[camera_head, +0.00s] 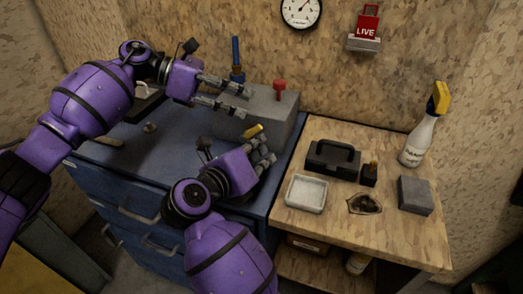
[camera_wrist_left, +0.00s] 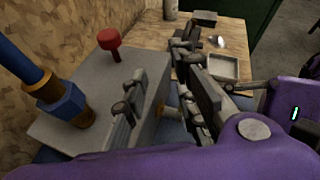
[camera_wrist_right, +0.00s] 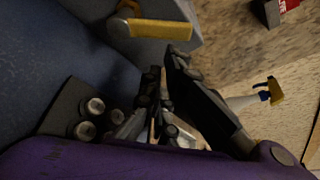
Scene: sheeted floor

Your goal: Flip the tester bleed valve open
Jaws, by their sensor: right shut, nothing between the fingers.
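The tester is a grey box (camera_head: 270,112) on the blue cabinet, with a red-topped knob (camera_head: 279,86) and a blue upright fitting (camera_head: 237,55). Its bleed valve shows as a yellow lever (camera_head: 253,131) low on the front face; in the right wrist view the lever (camera_wrist_right: 162,28) lies crosswise from a brass fitting (camera_wrist_right: 128,8). My right gripper (camera_head: 266,152) is shut and empty, just in front of and below the lever, apart from it. My left gripper (camera_head: 246,103) is open and empty over the tester; its fingers (camera_wrist_left: 165,85) stand apart in the left wrist view.
A wooden bench (camera_head: 325,225) on the right holds a black caddy (camera_head: 333,158), a white tray (camera_head: 306,194), a dark rag (camera_head: 365,204), a grey block (camera_head: 414,195) and a spray bottle (camera_head: 419,138). A gauge (camera_head: 300,12) and a red LIVE tag (camera_head: 367,26) are on the wall.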

